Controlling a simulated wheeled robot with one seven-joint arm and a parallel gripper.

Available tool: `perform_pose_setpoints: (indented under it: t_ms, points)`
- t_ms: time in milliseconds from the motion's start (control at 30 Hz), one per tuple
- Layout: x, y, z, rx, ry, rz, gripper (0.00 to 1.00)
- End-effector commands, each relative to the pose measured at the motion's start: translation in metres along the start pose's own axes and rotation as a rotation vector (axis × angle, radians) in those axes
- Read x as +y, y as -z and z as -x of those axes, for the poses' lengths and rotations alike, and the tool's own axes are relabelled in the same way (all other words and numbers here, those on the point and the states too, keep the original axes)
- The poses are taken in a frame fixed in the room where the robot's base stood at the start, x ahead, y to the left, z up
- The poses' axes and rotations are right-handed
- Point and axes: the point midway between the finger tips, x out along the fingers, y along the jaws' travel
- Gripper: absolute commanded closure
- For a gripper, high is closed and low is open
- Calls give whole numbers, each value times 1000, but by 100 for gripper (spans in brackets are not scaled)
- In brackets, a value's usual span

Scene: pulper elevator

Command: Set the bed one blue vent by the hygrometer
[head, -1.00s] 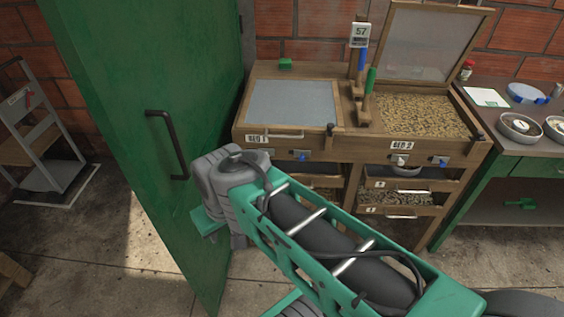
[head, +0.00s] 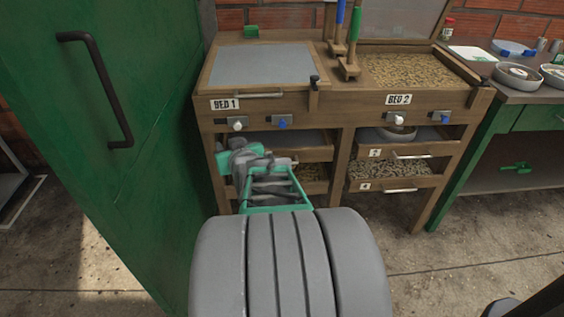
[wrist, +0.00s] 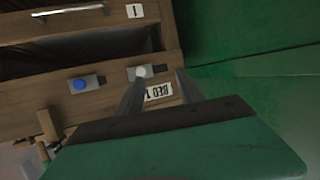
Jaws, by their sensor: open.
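The bed one blue vent (head: 282,121) is a blue knob on a grey plate on the wooden front rail, right of a white knob (head: 237,123) and below the BED 1 label. In the upside-down wrist view the blue vent (wrist: 80,84) is on the left and the white knob (wrist: 143,72) on the right. My gripper (wrist: 161,77) is open, its fingers over the rail near the white knob and the BED 1 label; I cannot tell whether a finger touches the knob. In the head view my arm hides the fingers. The hygrometer's display is out of view now.
Bed two has its own white knob (head: 397,119) and blue knob (head: 440,117). The green door (head: 100,130) stands close on the left. Drawers (head: 395,165) lie below the rail. A green side table (head: 535,115) holding dishes stands on the right.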

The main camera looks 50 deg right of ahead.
Motion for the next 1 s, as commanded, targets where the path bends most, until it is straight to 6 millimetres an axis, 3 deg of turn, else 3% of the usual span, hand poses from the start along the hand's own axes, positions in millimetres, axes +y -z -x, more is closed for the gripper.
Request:
perform_pose_setpoints:
  t_ms: [33,100,233,367,733,1000]
  points:
    - [40,-36,-15,77,-80,-28,56]
    - [85,-40,-14,188,-177,-49,56]
    - [137,-42,-1,316,-296,-67,56]
    - [151,-34,0,352,-327,-69,56]
    - [170,-12,-56,351,-324,-68,56]
    - [173,-8,-64,351,-325,-69,56]
